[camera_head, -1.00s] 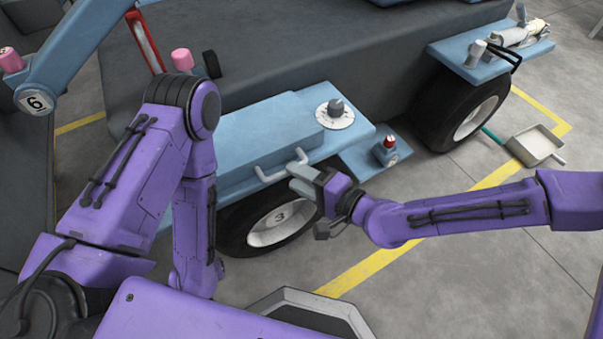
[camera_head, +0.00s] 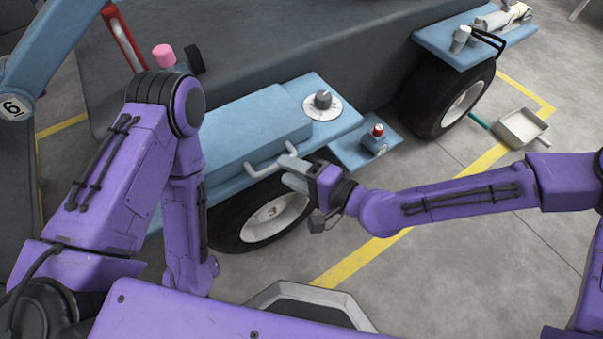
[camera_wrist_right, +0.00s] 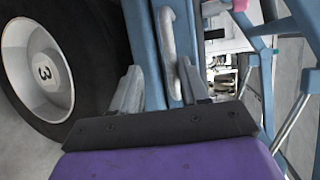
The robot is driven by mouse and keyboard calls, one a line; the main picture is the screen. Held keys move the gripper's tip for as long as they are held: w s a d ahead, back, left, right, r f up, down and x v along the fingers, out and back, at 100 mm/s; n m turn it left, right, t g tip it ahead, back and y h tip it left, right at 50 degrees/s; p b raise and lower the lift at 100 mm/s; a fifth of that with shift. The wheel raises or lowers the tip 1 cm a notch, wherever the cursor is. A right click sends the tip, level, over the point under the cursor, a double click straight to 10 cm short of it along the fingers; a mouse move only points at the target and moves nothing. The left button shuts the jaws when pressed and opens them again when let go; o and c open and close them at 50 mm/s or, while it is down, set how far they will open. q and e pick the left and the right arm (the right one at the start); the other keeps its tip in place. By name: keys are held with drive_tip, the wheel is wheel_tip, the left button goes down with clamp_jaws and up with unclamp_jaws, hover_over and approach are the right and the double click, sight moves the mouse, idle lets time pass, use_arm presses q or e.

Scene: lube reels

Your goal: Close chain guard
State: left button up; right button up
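A pale blue cover (camera_head: 240,130) with a grey bar handle (camera_head: 265,168) on its front side sits on the blue side ledge above a wheel; I take it for the chain guard, and it looks lowered. My right gripper (camera_head: 294,174) is at the right end of the handle. In the right wrist view, its fingers (camera_wrist_right: 160,88) stand apart, with a blue panel edge beyond and between them. The handle (camera_wrist_right: 168,38) runs between them toward the right finger; whether it touches is unclear. My left arm is folded at the left; its gripper is hidden.
A dial knob (camera_head: 322,100) is on the ledge, and a red button box (camera_head: 376,138) is right of it. Wheels (camera_head: 268,215) stand under the ledges. A dustpan (camera_head: 521,128) lies on the floor. The floor at front right is free.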

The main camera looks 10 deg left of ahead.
drive_tip(key=p+v, duration=0.1)
drive_tip(key=v, duration=0.9)
drive_tip(key=shift+p, duration=0.35)
drive_tip(key=shift+s+d, duration=0.1)
drive_tip(key=shift+s, duration=0.05)
